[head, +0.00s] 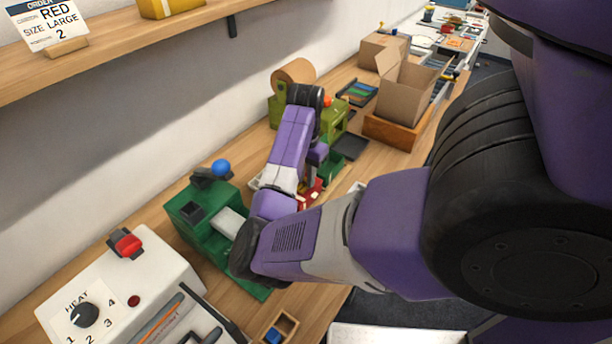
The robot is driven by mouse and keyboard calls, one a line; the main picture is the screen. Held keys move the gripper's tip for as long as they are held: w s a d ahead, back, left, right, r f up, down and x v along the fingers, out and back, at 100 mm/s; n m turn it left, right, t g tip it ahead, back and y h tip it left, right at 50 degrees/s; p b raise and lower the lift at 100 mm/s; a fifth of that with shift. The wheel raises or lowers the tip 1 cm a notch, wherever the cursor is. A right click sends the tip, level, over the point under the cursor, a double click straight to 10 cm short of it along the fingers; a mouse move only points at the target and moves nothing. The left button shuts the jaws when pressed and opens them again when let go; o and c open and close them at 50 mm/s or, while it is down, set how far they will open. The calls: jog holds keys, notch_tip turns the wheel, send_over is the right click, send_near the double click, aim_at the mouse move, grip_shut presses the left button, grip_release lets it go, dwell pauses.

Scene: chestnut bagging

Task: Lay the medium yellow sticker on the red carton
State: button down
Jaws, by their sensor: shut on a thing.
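My gripper (316,157) hangs below my bent wrist, in front of the olive-green machine. My own arm covers much of it and its fingertips are not clear. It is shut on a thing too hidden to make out. No yellow sticker can be picked out. A red thing (313,194), perhaps the red carton, shows just below my gripper with small pale patches on it. My forearm hides part of it, so I cannot tell whether they touch.
The olive-green machine (279,107) carries a brown roll. A dark green machine (188,212) and a white heat unit (150,267) stand nearer. An open cardboard box (403,92) stands farther back. A shelf (120,56) holds an order card (42,22) reading RED, LARGE, 2.

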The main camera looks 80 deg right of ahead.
dwell(0.4)
jog(key=c, duration=1.2)
grip_release()
notch_tip(320, 180, up, 7)
jog(key=p, duration=0.7)
jog(key=shift+s, duration=0.1)
